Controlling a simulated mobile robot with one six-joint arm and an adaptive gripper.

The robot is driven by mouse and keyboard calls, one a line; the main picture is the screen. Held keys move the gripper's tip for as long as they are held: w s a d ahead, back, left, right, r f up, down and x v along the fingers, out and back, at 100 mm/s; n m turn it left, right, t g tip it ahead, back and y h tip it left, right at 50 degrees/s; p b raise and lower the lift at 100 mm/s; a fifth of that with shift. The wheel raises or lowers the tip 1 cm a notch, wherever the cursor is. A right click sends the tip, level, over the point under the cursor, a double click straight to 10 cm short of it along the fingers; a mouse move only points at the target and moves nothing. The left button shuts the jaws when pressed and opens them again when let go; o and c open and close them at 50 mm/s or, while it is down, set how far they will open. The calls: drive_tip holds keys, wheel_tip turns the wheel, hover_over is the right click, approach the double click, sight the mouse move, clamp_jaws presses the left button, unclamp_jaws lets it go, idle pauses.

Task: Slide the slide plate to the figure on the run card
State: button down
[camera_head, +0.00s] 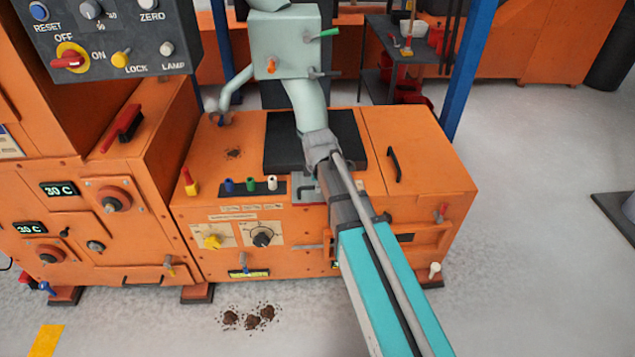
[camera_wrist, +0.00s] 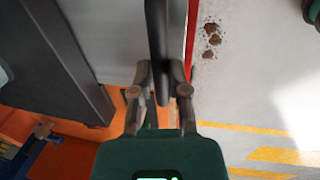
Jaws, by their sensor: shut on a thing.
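My gripper (camera_wrist: 160,92) is shut on a dark upright bar (camera_wrist: 157,35), with one finger on each side of it. In the wrist view a grey flat panel (camera_wrist: 108,35) lies left of the bar and a narrow red edge (camera_wrist: 190,42) lies right of it. I cannot tell whether the bar belongs to the slide plate. In the head view my arm covers my gripper and part of the orange machine front (camera_head: 215,262). A small grey-green piece with a red edge (camera_head: 304,187) shows beside my arm. I cannot make out a run card or read its figure.
Blue, green and white pegs stand on the top's front edge. A control panel (camera_head: 105,40) is at upper left. Brown spills (camera_head: 250,317) lie on open floor.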

drive_tip(key=c, duration=0.6)
unclamp_jaws()
drive_tip(key=shift+c, duration=0.2)
drive_tip(key=shift+w, duration=0.1)
drive_tip(key=shift+w, duration=0.75)
drive_tip(key=w, duration=0.4)
drive_tip(key=shift+w, duration=0.2)
drive_tip(key=shift+s+r+p, duration=0.25)
drive_tip(key=shift+r+p, duration=0.25)
drive_tip(key=shift+r, duration=0.05)
drive_tip(key=shift+s+r+p, duration=0.25)
drive_tip(key=shift+r+p, duration=0.25)
wheel_tip(320, 180, up, 12)
drive_tip(key=s+p, duration=0.3)
drive_tip(key=p, duration=0.9)
drive_tip(key=s+d+r+m+g+p, duration=0.1)
drive_tip(key=s+d+r+m+p, duration=0.4)
drive_tip(key=s+r+m+p, duration=0.1)
drive_tip(key=s+d+r+m+p, duration=0.4)
drive_tip(key=s+r+m+p, duration=0.2)
drive_tip(key=s+m+p, duration=0.1)
drive_tip(key=shift+s+d+r+m+g, duration=0.25)
drive_tip(key=shift+s+d+m+g, duration=0.15)
drive_tip(key=shift+s+m, duration=0.75)
